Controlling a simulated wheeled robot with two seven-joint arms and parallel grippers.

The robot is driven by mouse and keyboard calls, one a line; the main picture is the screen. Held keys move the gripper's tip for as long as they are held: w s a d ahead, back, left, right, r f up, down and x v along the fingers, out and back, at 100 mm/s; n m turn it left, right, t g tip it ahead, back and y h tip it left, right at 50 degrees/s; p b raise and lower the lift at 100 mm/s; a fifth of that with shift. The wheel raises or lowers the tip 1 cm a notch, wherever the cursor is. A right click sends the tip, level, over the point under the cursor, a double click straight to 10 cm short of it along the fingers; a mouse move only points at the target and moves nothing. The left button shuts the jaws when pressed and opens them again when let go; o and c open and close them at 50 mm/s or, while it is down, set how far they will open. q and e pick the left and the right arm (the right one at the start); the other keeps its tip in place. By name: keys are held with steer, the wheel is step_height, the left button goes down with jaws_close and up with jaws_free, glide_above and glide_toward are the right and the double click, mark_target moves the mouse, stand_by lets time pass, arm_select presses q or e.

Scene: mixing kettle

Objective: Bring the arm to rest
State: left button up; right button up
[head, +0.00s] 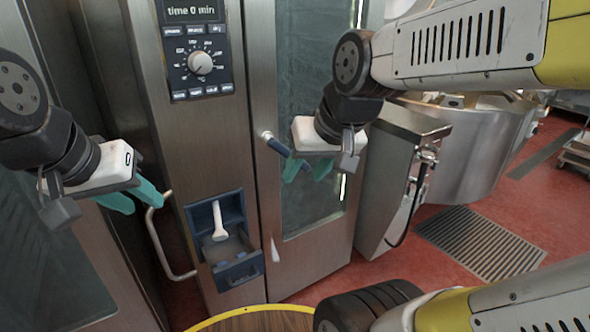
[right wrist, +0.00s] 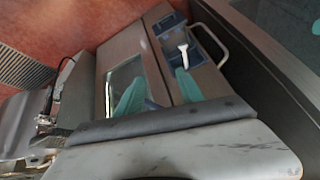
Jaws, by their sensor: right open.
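My left gripper (head: 140,203) is at the left in the head view, in front of the steel cabinet front. Its two teal fingers are apart with nothing between them. My right gripper (head: 308,170) is near the middle of the head view, in front of the tall cabinet's glass door and close to its door handle (head: 276,144); I cannot tell if they touch. Its teal fingers are apart and empty, and they also show in the right wrist view (right wrist: 158,90).
The steel cabinet has a control panel (head: 195,50) and an open blue drawer (head: 236,270) with a white-handled tool (head: 219,222). A steel kettle (head: 470,150) stands back right. A floor grate (head: 482,243) lies in the red floor. A round wooden top (head: 255,322) is below.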

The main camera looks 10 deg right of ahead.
steer(key=s, duration=0.3)
steer(key=shift+a+r, duration=0.2)
steer(key=shift+r, duration=0.05)
steer(key=shift+c, duration=0.5)
stand_by(0.6)
